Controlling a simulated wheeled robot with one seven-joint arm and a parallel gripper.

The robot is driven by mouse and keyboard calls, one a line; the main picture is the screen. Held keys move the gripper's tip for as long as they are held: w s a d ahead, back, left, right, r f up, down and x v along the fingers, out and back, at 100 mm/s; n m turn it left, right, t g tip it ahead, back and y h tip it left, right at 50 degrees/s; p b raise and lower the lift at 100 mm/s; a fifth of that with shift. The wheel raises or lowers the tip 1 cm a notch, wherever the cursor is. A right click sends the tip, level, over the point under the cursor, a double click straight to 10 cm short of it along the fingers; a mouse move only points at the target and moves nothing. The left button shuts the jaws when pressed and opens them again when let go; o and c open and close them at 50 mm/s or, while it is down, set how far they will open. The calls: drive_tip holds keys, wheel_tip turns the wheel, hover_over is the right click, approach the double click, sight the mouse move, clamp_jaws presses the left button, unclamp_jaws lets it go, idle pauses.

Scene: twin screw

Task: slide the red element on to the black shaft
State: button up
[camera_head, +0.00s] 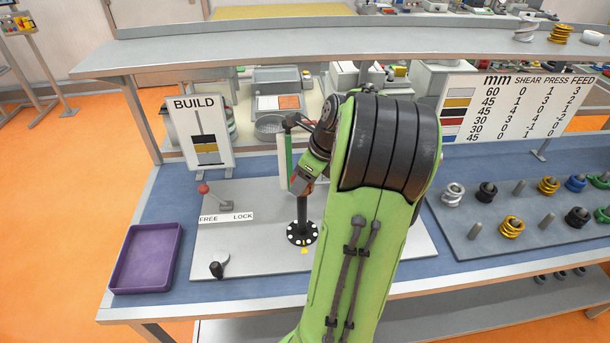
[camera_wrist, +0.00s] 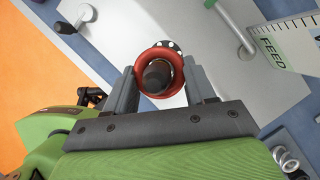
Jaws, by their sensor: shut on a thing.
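The black shaft (camera_head: 302,212) stands upright on a round dark flange with white dots (camera_head: 302,234), set in the grey plate. My gripper (camera_head: 303,181) is at the upper part of the shaft, pointing down. In the wrist view my gripper (camera_wrist: 160,76) is shut on the red element (camera_wrist: 141,74), a ring with one finger on each side. The dark round end of the shaft (camera_wrist: 157,77) shows inside the ring's opening. How far the ring sits down the shaft is hidden. In the head view my arm and gripper cover most of the ring.
A lever with a red knob (camera_head: 204,189) by a FREE/LOCK label and a small black-knobbed crank (camera_head: 217,268) stand left of the shaft. A purple tray (camera_head: 147,258) lies further left. A BUILD sign (camera_head: 199,132) stands behind. A rack of elements (camera_head: 470,225) is at right.

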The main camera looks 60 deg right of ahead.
drive_tip(key=shift+f+b, duration=0.6)
drive_tip(key=shift+f, duration=0.55)
drive_tip(key=o, duration=1.3)
drive_tip(key=shift+o, duration=0.2)
drive_tip(key=shift+r, duration=0.2)
drive_tip(key=p+v, duration=0.7)
drive_tip(key=v, duration=0.8)
drive_tip(key=shift+s+r, duration=0.2)
drive_tip(key=shift+r, duration=0.05)
